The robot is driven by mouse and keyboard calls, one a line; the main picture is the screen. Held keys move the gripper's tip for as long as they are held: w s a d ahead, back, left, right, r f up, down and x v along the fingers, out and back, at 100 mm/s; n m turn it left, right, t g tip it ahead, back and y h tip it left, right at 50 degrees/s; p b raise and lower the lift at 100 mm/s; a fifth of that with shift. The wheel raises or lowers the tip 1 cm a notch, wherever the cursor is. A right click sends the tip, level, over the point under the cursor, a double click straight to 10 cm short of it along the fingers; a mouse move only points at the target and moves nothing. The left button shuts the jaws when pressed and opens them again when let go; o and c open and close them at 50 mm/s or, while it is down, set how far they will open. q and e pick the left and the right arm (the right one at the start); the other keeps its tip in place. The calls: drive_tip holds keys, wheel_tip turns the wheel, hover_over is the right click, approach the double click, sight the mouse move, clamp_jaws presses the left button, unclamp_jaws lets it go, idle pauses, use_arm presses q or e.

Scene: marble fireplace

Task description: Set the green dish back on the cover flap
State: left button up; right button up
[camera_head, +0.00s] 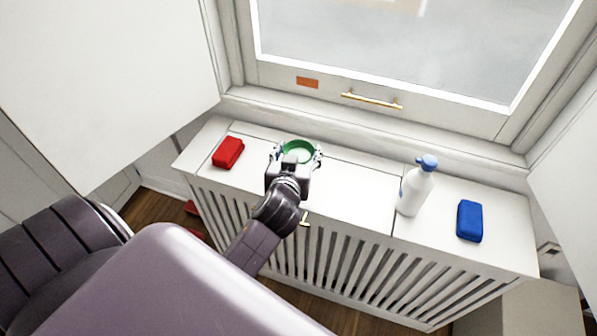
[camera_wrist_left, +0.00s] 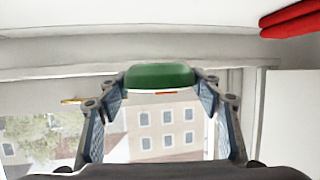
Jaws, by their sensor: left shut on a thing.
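The green dish (camera_head: 302,147) is a small round open dish, held between the fingers of my left gripper (camera_head: 297,154). The left wrist view shows the dish (camera_wrist_left: 160,76) edge-on between the two fingertips (camera_wrist_left: 160,84). The cover flap (camera_head: 352,193) is the white middle panel on top of the slatted radiator cover, with a small brass knob at its front. My left gripper and the dish show over the back left part of the flap. I cannot tell whether the dish touches it. My right gripper is in neither view.
A red block (camera_head: 228,152) lies on the cover left of my gripper. A white bottle with a blue cap (camera_head: 414,188) stands right of the flap, with a blue block (camera_head: 469,221) beyond it. The window (camera_head: 372,101) is behind. The flap's middle is bare.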

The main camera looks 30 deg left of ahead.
use_arm(q)
wheel_tip(320, 180, down, 4)
drive_tip(key=shift+r, duration=0.2)
wheel_tip(320, 180, down, 4)
drive_tip(key=shift+f+b, duration=0.15)
drive_tip(key=shift+b, duration=0.45)
drive_tip(key=o, duration=1.3)
drive_tip(key=shift+c, duration=0.2)
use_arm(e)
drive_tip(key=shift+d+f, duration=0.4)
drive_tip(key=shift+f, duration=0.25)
use_arm(q)
drive_tip(key=v, duration=1.2)
drive_tip(key=shift+b, duration=0.45)
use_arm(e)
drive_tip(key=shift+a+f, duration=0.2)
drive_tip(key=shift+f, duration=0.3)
use_arm(q)
drive_tip(key=shift+d, duration=0.1)
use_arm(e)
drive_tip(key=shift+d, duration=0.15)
